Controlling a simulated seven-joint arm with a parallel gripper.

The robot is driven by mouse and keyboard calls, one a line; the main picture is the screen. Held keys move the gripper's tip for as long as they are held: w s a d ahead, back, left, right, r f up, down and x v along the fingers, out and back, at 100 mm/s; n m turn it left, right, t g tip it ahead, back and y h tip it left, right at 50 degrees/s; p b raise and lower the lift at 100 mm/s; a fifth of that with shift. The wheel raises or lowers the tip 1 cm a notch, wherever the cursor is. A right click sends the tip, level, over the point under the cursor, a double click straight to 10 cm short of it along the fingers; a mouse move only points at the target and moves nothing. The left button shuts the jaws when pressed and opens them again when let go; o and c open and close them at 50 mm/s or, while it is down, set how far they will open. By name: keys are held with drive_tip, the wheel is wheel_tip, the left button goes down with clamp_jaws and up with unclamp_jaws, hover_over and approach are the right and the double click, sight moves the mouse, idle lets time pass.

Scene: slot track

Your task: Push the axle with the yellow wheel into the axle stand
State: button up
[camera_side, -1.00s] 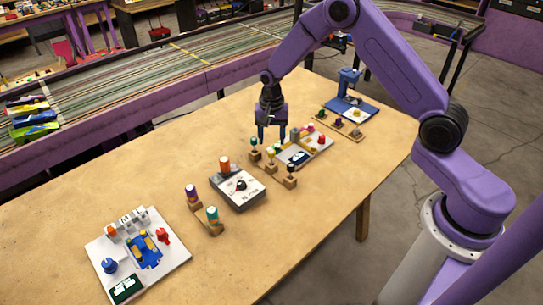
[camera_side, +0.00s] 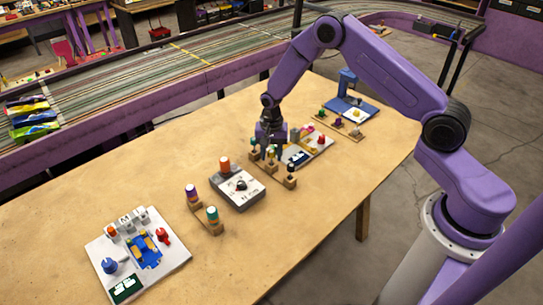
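My gripper (camera_side: 270,146) points down over the row of small wooden blocks near the middle of the table. Its fingers are low around the middle piece of this row; I cannot tell whether they touch it. A green-topped piece (camera_side: 253,143) stands at the row's left end and a dark-topped piece (camera_side: 290,168) at its right end. The middle piece is mostly hidden by the fingers. The yellow wheel's axle cannot be made out surely at this size. A light board (camera_side: 318,150) with a grey block and red, pink and yellow parts lies just behind the row; I cannot tell which part is the axle stand.
A grey box (camera_side: 240,197) with an orange-topped peg is left of the row. Purple- and teal-topped pegs (camera_side: 191,190) stand farther left. A white board (camera_side: 178,258) lies front left. A blue press (camera_side: 348,80) and another row of pegs (camera_side: 338,122) are at the back right.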

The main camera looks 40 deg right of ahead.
clamp_jaws()
drive_tip(key=shift+r, duration=0.15)
drive_tip(key=shift+r, duration=0.55)
drive_tip(key=s+r, duration=1.2)
drive_tip(key=s, duration=0.2)
drive_tip(key=w+d, duration=1.6)
drive_tip(key=w, duration=0.3)
drive_tip(key=shift+d+f, duration=0.2)
drive_tip(key=shift+d, duration=0.05)
